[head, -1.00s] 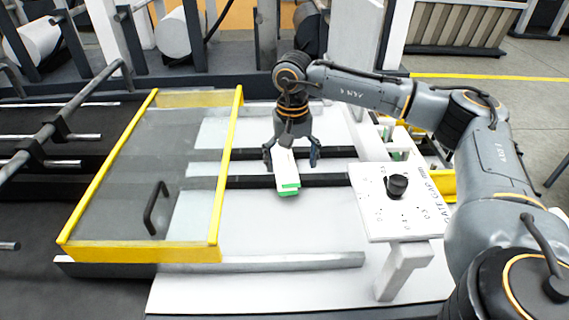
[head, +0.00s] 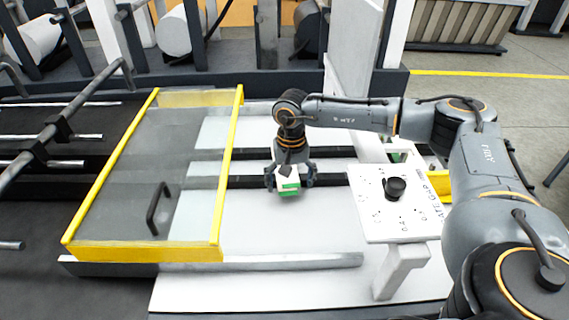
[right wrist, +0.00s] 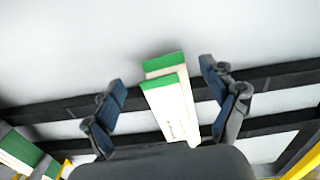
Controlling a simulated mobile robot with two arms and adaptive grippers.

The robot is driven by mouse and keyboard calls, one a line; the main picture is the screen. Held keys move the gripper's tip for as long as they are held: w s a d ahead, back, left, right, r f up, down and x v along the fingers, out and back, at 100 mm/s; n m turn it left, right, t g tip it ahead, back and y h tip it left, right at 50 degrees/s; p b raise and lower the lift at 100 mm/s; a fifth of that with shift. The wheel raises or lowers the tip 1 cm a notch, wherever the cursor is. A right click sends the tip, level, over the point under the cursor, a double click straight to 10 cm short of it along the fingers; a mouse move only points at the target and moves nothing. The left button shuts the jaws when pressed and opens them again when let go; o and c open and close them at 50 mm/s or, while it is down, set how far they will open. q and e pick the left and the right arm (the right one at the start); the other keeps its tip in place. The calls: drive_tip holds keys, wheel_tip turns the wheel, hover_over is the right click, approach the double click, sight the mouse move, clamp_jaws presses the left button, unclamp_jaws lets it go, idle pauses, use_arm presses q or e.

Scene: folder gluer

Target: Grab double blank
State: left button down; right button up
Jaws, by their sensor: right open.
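The double blank (head: 288,188) is a white piece with a green end, lying on the white machine bed under my right gripper. In the right wrist view the double blank (right wrist: 172,100) shows as two overlapping white strips with green ends, one offset from the other. My right gripper (head: 290,180) is open, with one finger on each side of the blank. In the right wrist view the gripper (right wrist: 165,90) shows clear gaps between its blue finger pads and the blank. The gripper's palm hides the blank's near end. My left gripper is not in view.
A yellow-framed guard (head: 230,150) with a black handle stands left of the gripper. A white gate gauge panel (head: 385,215) with a black knob stands to the right. Dark belts (head: 330,180) cross the bed. More green-ended blanks (right wrist: 18,152) lie at the lower left of the wrist view.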

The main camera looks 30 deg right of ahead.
drive_tip(key=shift+f, duration=0.25)
idle(0.4)
drive_tip(key=c, duration=1)
